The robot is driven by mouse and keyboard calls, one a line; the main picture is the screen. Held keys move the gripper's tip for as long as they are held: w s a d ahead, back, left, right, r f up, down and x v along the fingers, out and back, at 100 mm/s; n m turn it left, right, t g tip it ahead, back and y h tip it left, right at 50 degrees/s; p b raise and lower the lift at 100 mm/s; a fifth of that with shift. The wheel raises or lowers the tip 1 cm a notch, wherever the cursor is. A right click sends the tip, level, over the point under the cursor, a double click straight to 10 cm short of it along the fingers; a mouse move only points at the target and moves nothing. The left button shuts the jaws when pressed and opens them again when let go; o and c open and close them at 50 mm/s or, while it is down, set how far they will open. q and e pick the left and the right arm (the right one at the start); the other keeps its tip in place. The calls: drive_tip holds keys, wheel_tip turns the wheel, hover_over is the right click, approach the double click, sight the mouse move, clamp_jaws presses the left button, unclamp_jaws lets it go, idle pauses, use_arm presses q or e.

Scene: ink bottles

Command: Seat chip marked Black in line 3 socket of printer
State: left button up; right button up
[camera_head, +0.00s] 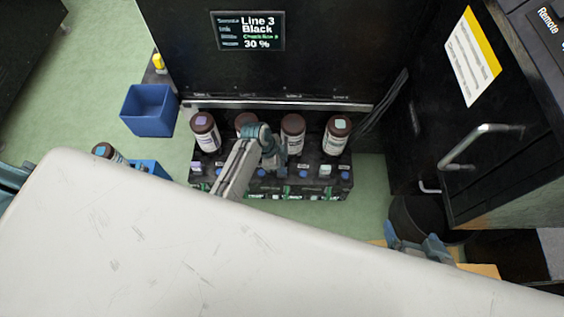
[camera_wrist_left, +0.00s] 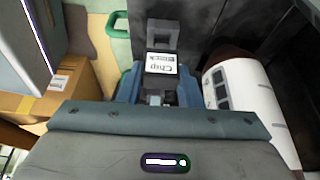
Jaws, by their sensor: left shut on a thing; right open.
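My left gripper (camera_head: 272,160) is over the black rack in front of the printer (camera_head: 340,70), between two bottles. In the left wrist view the gripper (camera_wrist_left: 160,90) is shut on a small chip (camera_wrist_left: 162,64), whose white label reads upside down as "Chip" and a word that looks like "Black". A grey square piece with a hole (camera_wrist_left: 160,35) shows just beyond the chip; I cannot tell whether it belongs to the chip or a socket. In the head view my arm hides the chip and the line 3 socket. My right gripper (camera_head: 420,245) is open at the lower right, by the white surface.
Several brown-capped bottles (camera_head: 292,135) stand in a row on the rack (camera_head: 318,178); one (camera_wrist_left: 240,90) is close beside the left gripper. The printer's screen (camera_head: 248,31) reads "Line 3 Black" and "30 %". A blue bin (camera_head: 150,110) stands left. Cables (camera_head: 388,105) hang at right.

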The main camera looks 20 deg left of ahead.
use_arm(q)
drive_tip(key=shift+r, duration=0.1)
drive_tip(key=shift+f, duration=0.25)
idle(0.3)
drive_tip(key=shift+f, duration=0.25)
drive_tip(key=shift+f, duration=0.4)
drive_tip(key=shift+f+p, duration=0.1)
drive_tip(key=shift+p, duration=0.2)
idle(0.5)
drive_tip(key=o, duration=1)
drive_tip(key=shift+o, duration=0.2)
